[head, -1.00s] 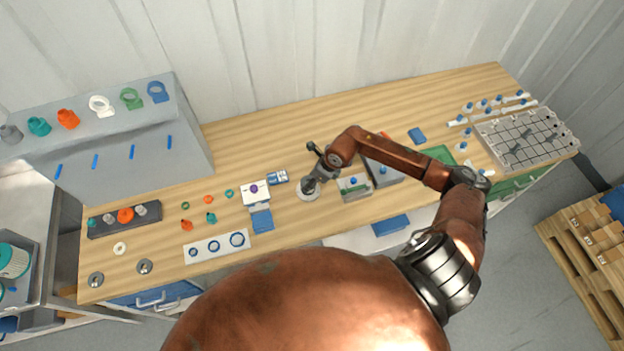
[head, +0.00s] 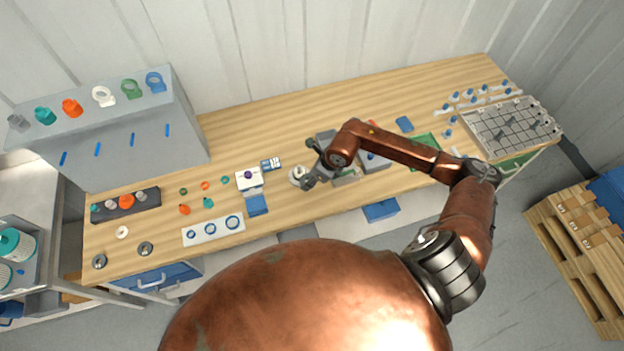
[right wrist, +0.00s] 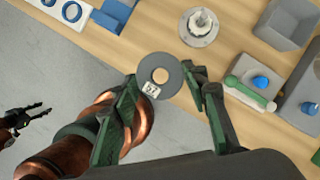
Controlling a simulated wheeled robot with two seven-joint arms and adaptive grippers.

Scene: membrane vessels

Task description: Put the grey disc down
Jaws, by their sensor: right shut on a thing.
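The grey disc (right wrist: 147,92) is a flat ring with a central hole and a small white label. In the right wrist view it sits between the fingertips of my right gripper (right wrist: 164,82), which is shut on it. It overlaps the table's front edge in that view; its height above the table cannot be told. In the head view my right gripper (head: 311,181) is beside a round pale base (head: 297,174), and the disc cannot be made out. The base shows a central post in the right wrist view (right wrist: 199,27). My left gripper (right wrist: 38,113) appears there, fingers apart and empty.
Two other grey discs (head: 100,261) (head: 145,248) lie at the table's front left. A white card with blue rings (head: 213,230) lies to the left.

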